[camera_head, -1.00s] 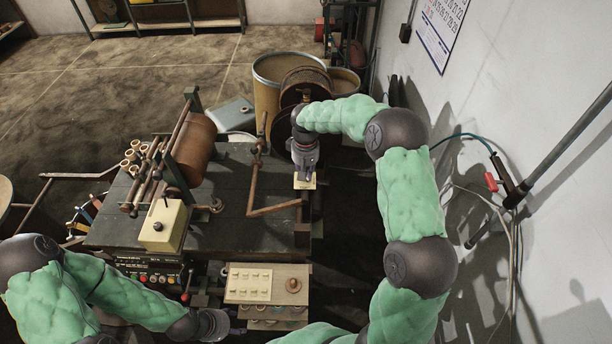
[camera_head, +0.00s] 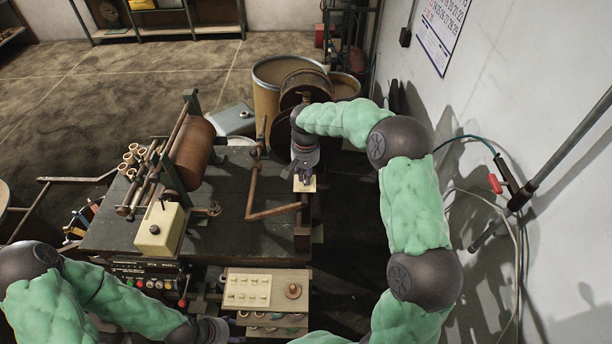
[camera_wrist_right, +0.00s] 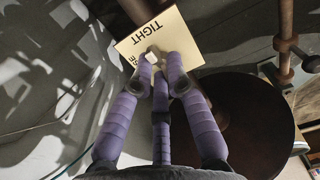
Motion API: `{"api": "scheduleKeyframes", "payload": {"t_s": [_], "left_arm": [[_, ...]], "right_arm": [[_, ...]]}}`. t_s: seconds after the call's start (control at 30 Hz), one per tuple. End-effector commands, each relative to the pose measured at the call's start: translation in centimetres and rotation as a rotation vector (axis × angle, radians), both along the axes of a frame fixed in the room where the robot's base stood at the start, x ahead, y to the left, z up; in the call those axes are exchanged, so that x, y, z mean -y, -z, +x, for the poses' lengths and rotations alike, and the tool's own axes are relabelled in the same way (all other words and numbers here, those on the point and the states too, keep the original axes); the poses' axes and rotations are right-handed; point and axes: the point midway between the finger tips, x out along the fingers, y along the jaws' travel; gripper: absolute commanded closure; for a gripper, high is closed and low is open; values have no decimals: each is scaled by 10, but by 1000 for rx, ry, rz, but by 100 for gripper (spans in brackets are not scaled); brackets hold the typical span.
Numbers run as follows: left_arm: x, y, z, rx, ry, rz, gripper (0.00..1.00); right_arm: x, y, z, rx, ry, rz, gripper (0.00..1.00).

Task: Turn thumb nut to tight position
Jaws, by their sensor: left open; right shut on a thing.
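The cream label plate (camera_wrist_right: 185,38) reads TIGHT, with a second word partly hidden by my fingers in the right wrist view. A small pale thumb nut (camera_wrist_right: 152,57) sits at that plate, between the fingertips of my right gripper (camera_wrist_right: 160,66), which is shut on it. In the head view my right gripper (camera_head: 303,178) points down at the plate (camera_head: 311,185) on the right edge of the machine; the nut is hidden there. My left gripper (camera_head: 232,331) is open and empty at the bottom, below the sample board.
The winding machine's dark table (camera_head: 235,200) carries a brown roll (camera_head: 196,153), a cream box (camera_head: 161,230) and a bent rusty crank (camera_head: 272,211). A board with pale buttons (camera_head: 248,288) stands in front. Drums (camera_head: 268,85) stand behind; a wall is at right.

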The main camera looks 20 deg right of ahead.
Motion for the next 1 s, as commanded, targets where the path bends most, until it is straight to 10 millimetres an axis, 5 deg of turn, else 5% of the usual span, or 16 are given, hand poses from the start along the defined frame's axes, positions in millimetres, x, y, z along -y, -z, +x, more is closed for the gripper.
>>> {"api": "scheduleKeyframes", "payload": {"t_s": [0.27, 0.3, 0.37, 1.0], "left_arm": [[0, 0, 0, 0, 0, 0, 44], [0, 0, 0, 0, 0, 0, 44], [0, 0, 0, 0, 0, 0, 44], [0, 0, 0, 0, 0, 0, 44]], "right_arm": [[-5, 6, -2, -10, 0, 7, 100], [-5, 6, -2, -9, 0, 7, 81], [-5, 6, -2, -9, -1, 7, 64], [-1, -7, 1, 3, 1, 1, 64]]}}
